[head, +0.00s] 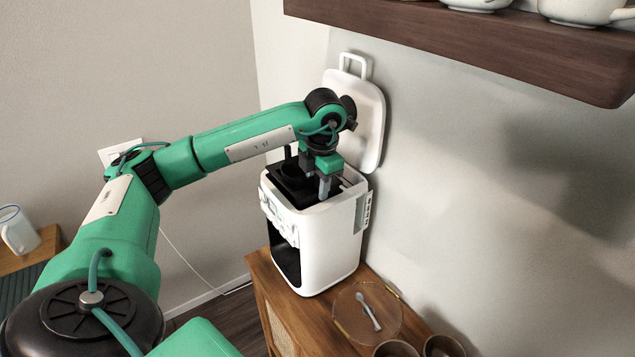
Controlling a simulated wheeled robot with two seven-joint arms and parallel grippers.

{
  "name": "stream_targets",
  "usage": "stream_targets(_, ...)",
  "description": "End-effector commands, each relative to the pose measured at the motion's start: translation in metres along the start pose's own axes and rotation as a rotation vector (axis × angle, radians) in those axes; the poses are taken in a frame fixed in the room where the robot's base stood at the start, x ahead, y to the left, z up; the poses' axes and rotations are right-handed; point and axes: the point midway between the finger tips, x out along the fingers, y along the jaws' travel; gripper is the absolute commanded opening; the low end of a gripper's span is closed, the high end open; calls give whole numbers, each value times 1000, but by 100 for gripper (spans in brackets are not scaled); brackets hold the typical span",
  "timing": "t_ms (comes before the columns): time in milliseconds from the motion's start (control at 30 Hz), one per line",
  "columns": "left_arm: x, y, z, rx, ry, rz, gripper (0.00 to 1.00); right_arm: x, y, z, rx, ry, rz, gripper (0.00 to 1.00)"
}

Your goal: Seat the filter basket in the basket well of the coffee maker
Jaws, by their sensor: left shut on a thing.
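The white coffee maker (338,235) stands on a wooden cabinet with its lid (370,125) raised against the wall. Its black top (322,200) is open, with the basket well there. My left gripper (324,192) points down over the top and is shut on the basket. The dark shapes blend, so I cannot tell how deep the basket sits or whether it is level. My right gripper is out of view.
On the cabinet in front of the coffee maker is a round clear tray (345,322) with a small spoon-like tool (369,312), and brown cups (395,349) beside it. A dark wooden shelf (470,38) with white crockery overhangs at upper right.

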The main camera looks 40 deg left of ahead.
Motion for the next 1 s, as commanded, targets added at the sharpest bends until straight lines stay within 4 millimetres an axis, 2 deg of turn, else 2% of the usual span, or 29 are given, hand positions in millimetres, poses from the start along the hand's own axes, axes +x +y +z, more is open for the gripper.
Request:
stream_targets(300, 9, -1, 0, 0, 0, 0, 0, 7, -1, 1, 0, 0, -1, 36)
stream_targets(333, 8, -1, 0, 0, 0, 0, 43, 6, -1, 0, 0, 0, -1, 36)
stream_targets(433, 8, -1, 0, 0, 0, 0, 62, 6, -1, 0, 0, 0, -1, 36)
stream_targets(1000, 7, -4, 0, 5, 5, -3, 62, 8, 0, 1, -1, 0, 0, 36)
